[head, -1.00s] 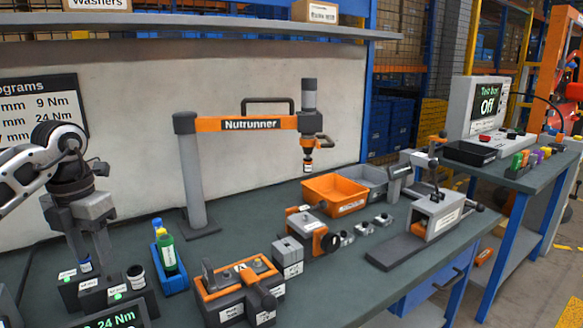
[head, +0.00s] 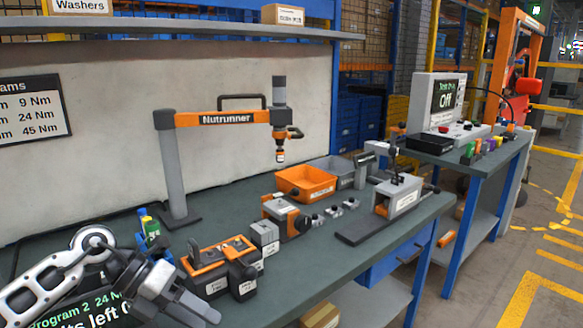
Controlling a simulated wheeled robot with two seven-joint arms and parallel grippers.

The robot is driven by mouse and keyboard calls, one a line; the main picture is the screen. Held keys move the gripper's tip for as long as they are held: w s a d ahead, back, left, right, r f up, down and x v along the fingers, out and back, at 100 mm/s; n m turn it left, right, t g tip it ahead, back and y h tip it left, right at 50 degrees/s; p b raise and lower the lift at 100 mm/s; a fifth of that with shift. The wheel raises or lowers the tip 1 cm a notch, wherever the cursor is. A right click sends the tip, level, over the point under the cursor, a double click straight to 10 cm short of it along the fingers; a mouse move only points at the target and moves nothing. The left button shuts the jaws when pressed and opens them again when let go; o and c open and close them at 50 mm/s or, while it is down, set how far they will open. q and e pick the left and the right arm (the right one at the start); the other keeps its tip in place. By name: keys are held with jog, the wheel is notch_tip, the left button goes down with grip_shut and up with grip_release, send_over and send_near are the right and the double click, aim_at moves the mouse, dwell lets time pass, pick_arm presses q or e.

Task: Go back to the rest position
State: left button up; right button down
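My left arm comes in at the lower left. Its gripper (head: 193,306) hangs low at the table's front edge, in front of the display (head: 92,312) that reads "Program 2". The fingers point right and down and look empty; the gap between them is unclear. My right gripper is not in view. The nutrunner (head: 228,119) hangs from its orange arm on a grey post, apart from my gripper. The small bottles (head: 149,224) behind my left arm are partly hidden by it.
An orange and grey fixture (head: 220,262) stands just right of my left gripper. An orange bin (head: 305,183) and a grey clamp stand (head: 398,197) are farther right on the workbench (head: 300,272). A test box (head: 437,100) stands on a side table. The floor at right is clear.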

pick_arm(q)
jog(key=s+d+r+n+t+h, duration=0.15)
jog(key=s+d+n+h, duration=0.25)
jog(key=d+h, duration=0.45)
jog(key=s+a+f+n+t+y, duration=0.25)
jog(key=f+n+t+y, duration=0.4)
jog(key=n, duration=0.75)
jog(key=s+a+f+n+t+y, duration=0.1)
jog(key=a+f+n+t+y, duration=0.2)
jog(key=f+n+t+y, duration=0.8)
jog(key=s+a+f+n+g+h, duration=0.1)
jog(key=s+f+n+g+h, duration=0.1)
jog(key=s+n+g, duration=0.6)
jog(key=shift+s+f, duration=0.45)
jog(key=shift+f, duration=0.45)
